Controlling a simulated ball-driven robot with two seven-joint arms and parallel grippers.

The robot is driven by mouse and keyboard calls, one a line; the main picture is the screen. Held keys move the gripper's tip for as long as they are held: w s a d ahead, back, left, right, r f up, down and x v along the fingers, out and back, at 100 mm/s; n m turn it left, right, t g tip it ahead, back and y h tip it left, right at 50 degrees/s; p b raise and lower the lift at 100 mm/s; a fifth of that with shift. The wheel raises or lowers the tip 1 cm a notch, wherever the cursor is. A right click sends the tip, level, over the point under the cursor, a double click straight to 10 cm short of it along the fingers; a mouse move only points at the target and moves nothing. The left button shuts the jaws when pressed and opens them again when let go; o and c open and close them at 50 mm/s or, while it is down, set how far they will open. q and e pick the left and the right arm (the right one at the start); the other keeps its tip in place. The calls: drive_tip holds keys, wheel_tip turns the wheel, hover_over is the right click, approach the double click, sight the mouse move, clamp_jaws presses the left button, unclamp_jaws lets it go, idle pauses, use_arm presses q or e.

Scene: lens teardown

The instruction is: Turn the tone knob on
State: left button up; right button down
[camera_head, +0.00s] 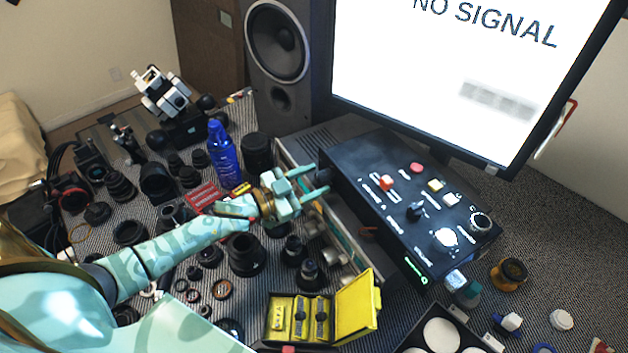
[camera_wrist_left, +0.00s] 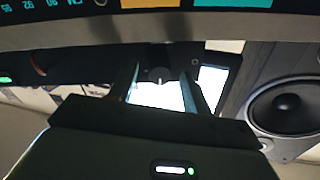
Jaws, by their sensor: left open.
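My left gripper (camera_head: 321,181) is open, with its two fingertips at the black control box's left end, beside the receiver (camera_head: 330,133). The black control box (camera_head: 345,160) carries several knobs and buttons on top, including a red one (camera_head: 387,182) and a dark one (camera_head: 416,211). My right gripper is not in view.
A monitor (camera_head: 450,80) reading "NO SIGNAL" stands behind the box, and a speaker (camera_head: 283,45) stands at the back. A blue bottle (camera_head: 224,155) and several lens parts crowd the left. An open yellow case (camera_head: 355,305) lies in front.

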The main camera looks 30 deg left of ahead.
use_arm(q)
drive_tip(key=shift+w+d, duration=0.2)
drive_tip(key=shift+w, duration=0.05)
drive_tip(key=c, duration=1)
